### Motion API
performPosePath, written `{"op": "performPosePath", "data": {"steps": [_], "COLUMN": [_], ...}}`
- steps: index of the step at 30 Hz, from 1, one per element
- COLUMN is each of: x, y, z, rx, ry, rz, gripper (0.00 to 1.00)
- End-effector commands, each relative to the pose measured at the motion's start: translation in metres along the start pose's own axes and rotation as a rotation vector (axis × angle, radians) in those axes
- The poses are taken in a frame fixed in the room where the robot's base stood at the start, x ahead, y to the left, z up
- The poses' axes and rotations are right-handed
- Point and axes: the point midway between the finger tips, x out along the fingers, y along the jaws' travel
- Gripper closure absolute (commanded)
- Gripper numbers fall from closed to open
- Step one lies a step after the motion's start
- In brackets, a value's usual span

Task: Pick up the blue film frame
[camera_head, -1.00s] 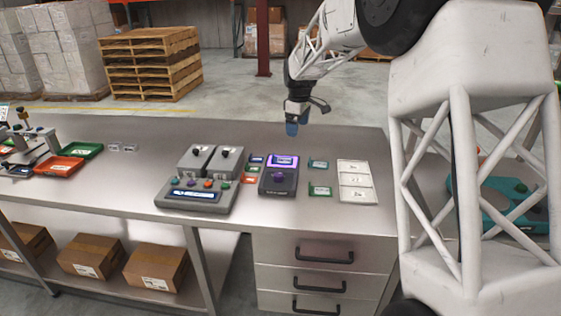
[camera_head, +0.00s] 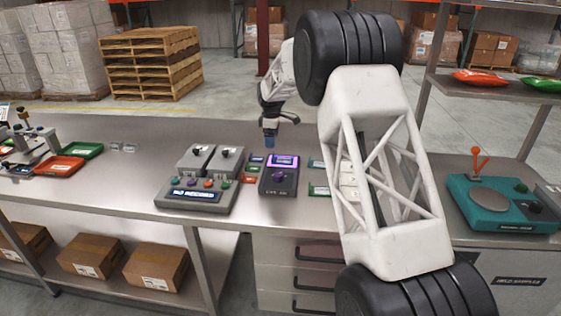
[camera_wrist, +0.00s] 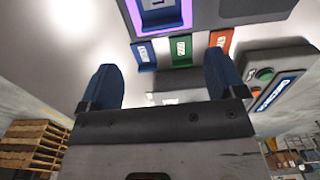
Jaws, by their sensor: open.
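The blue film frame (camera_head: 256,160) is a small flat piece with a pale label. It lies on the metal bench just left of the purple-lit device, at the back of a short column of frames. In the wrist view the blue frame (camera_wrist: 145,55) lies beside the green one, close to the purple-lit device. My gripper (camera_head: 270,142) is above the bench near the back of that device, fingers pointing down. In the wrist view my gripper (camera_wrist: 161,72) has its two blue fingers wide apart, with nothing between them.
The purple-lit device (camera_head: 279,177) stands right beside the frames. A green frame (camera_wrist: 181,50) and an orange frame (camera_wrist: 219,42) adjoin the blue one. A grey control box (camera_head: 196,196) is at left. A teal weigher (camera_head: 503,205) stands at right.

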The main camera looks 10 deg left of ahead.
Motion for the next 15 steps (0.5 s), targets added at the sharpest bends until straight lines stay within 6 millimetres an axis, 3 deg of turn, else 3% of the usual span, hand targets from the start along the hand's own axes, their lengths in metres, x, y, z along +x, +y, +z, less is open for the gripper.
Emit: {"op": "performPosePath", "data": {"steps": [8, 15], "x": [0.003, 0.021], "y": [0.000, 0.000], "z": [0.000, 0.000], "rx": [0.001, 0.001], "ry": [0.000, 0.000], "rz": [-0.001, -0.001], "gripper": [0.11, 0.11]}}
